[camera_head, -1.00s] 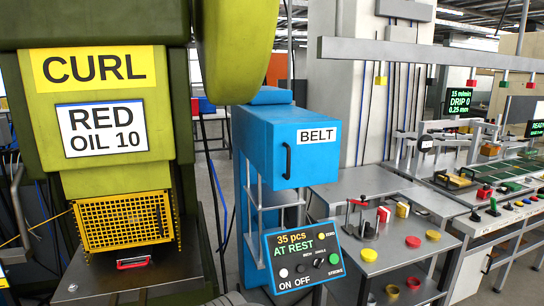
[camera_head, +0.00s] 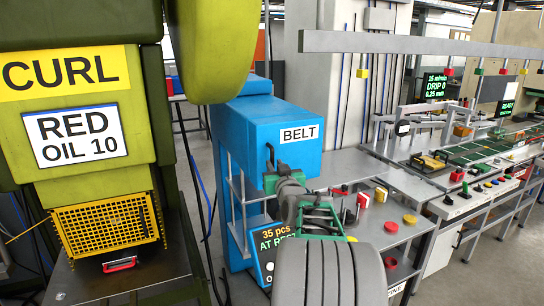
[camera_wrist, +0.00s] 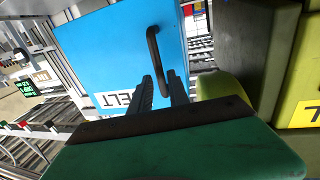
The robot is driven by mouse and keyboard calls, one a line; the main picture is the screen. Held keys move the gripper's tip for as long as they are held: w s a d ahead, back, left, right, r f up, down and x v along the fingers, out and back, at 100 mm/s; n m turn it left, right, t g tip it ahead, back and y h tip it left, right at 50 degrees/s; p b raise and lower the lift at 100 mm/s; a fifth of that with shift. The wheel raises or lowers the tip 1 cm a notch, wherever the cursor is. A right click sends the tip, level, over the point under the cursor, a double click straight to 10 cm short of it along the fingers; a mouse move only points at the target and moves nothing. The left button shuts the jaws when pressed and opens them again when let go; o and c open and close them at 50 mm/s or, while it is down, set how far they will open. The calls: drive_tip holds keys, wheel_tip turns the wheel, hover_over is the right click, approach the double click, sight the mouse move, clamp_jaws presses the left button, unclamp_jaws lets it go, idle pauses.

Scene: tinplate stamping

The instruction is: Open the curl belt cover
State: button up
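The curl belt cover (camera_head: 245,127) is a blue box with a white BELT label, to the right of the green CURL press; it looks closed. Its black bar handle (camera_head: 270,157) stands upright on the front face and is partly hidden by my gripper (camera_head: 284,175). In the wrist view, the cover (camera_wrist: 115,55) fills the middle, with the handle (camera_wrist: 152,45) ahead. My gripper (camera_wrist: 162,82) has its two dark fingers apart, and the lower part of the handle shows between them. I cannot tell whether they touch it.
The green press (camera_head: 85,110) with a yellow mesh guard (camera_head: 105,224) stands at the left. A control panel (camera_head: 264,250) below the cover is partly hidden by my arm. A grey bench (camera_head: 375,220) with buttons is at the right.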

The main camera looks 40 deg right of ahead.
sight(273, 161)
drive_tip(key=p+x, duration=0.1)
drive_tip(key=x, duration=0.3)
drive_tip(key=shift+w, duration=0.1)
clamp_jaws()
idle(1.3)
